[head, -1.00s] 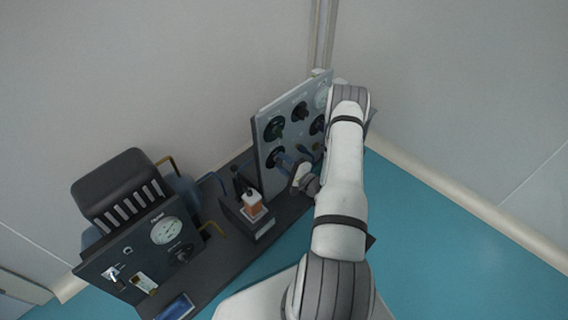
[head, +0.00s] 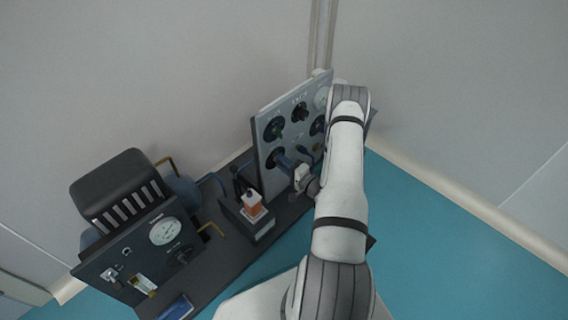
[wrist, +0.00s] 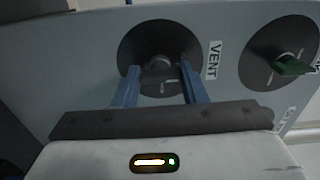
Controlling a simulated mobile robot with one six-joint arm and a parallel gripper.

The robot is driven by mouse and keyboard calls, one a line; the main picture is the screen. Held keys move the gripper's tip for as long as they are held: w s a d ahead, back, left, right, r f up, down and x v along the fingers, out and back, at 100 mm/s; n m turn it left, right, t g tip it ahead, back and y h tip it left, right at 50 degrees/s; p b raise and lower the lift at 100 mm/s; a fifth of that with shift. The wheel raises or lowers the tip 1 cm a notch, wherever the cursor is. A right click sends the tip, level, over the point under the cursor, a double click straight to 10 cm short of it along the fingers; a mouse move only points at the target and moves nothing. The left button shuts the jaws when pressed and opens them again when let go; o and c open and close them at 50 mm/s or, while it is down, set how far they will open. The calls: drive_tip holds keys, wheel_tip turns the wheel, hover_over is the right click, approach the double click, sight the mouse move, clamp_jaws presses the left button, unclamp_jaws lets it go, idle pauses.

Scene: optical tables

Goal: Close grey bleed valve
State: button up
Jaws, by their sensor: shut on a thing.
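A round black disc (wrist: 135,42) on the upright panel carries a small grey valve knob (wrist: 159,62), with a "VENT" label beside it in the wrist view. My gripper (wrist: 160,72) has its two blue fingers on either side of this knob and is shut on it. Part of the knob is hard to make out between the fingers. In the head view my gripper (head: 284,161) reaches the lower left dial of the grey panel (head: 264,182), and that knob is mostly hidden by the fingers.
A green knob (wrist: 291,66) sits on the neighbouring disc. Blue floor (head: 440,250) is clear at right.

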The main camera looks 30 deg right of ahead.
drive_tip(key=o, duration=1)
drive_tip(key=p+v, duration=0.2)
drive_tip(key=v, duration=0.5)
drive_tip(key=shift+s+d, duration=0.15)
drive_tip(key=shift+s, duration=0.2)
drive_tip(key=shift+r, duration=0.15)
